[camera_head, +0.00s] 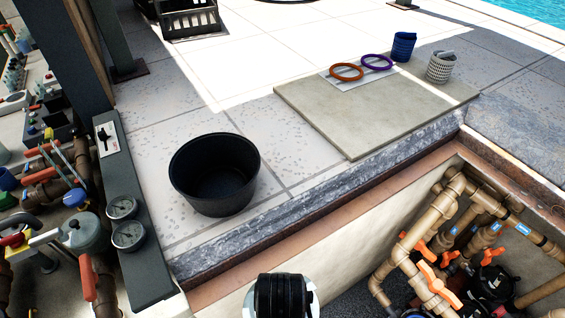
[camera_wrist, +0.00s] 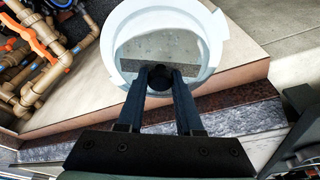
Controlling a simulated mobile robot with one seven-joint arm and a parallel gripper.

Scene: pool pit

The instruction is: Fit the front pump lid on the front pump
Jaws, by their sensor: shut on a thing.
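In the wrist view my gripper (camera_wrist: 160,78) is shut on the dark central grip of a round, clear lid with a pale rim (camera_wrist: 214,40), which I take for the front pump lid. The lid is held out in front of the fingers, with the pit's edge showing through it. In the head view my dark wrist covers most of the lid, and pale bits of its rim (camera_head: 312,297) show at the bottom centre, over the near side of the pit. A black pump part (camera_head: 495,283) sits among the pipes at lower right; I cannot tell whether it is the front pump.
Brown pipes with orange valve handles (camera_head: 432,283) crowd the pit's right side. A black bucket (camera_head: 214,175) stands on the deck. A board (camera_head: 375,122) bears orange (camera_head: 346,71) and purple rings (camera_head: 378,62), a blue basket (camera_head: 403,46) and a white basket (camera_head: 441,66). Gauges (camera_head: 128,235) stand left.

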